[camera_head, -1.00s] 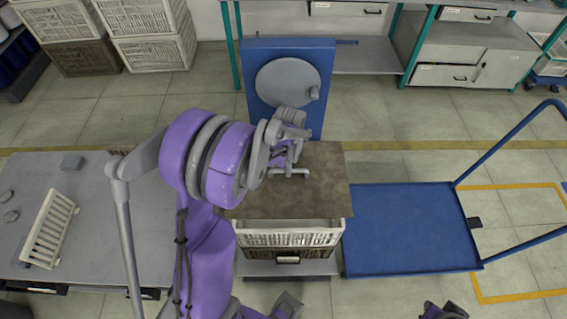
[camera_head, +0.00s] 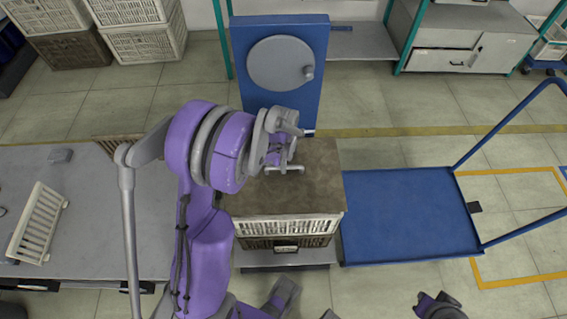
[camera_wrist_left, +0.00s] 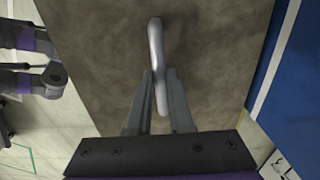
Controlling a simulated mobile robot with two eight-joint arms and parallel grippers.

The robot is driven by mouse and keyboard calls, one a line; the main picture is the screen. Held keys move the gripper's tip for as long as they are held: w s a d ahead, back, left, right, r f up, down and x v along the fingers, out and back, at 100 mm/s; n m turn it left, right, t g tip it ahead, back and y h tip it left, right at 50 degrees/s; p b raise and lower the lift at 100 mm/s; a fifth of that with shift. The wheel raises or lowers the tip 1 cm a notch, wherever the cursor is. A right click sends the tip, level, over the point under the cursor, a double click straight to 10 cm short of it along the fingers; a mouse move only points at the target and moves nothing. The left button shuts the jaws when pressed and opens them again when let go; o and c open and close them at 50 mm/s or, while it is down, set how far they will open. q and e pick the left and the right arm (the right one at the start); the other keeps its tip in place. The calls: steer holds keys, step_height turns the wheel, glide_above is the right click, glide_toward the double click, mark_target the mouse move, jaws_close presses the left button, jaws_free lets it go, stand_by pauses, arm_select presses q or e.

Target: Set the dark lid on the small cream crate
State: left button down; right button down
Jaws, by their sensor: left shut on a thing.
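The dark lid (camera_head: 315,198) is a flat brown-grey board with a pale bar handle. The lid lies over the small cream crate (camera_head: 312,226), whose slatted front shows just under the lid's front edge. No clear gap shows between them, but I cannot tell whether the lid bears fully on the rim. My left gripper (camera_head: 284,168) is shut on the handle. In the left wrist view the fingers (camera_wrist_left: 158,98) stand on both sides of the handle (camera_wrist_left: 156,50). The crate's inside and back are hidden. My right gripper is not clearly visible.
The cream crate stands on a brown crate (camera_head: 260,243). A blue panel with a grey disc (camera_head: 285,62) stands behind. A blue platform cart (camera_head: 405,220) is close on the right. A grey table with a white rack (camera_head: 36,225) is on the left.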

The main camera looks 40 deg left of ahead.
arm_select(q)
steer(key=shift+f+b, duration=2)
steer(key=shift+f, duration=0.45)
steer(key=c, duration=0.7)
jaws_free()
steer(key=shift+c, duration=0.2)
steer(key=shift+r, duration=0.1)
step_height(320, 180, up, 11)
steer(key=shift+f+p, duration=0.1)
steer(key=shift+p, duration=0.8)
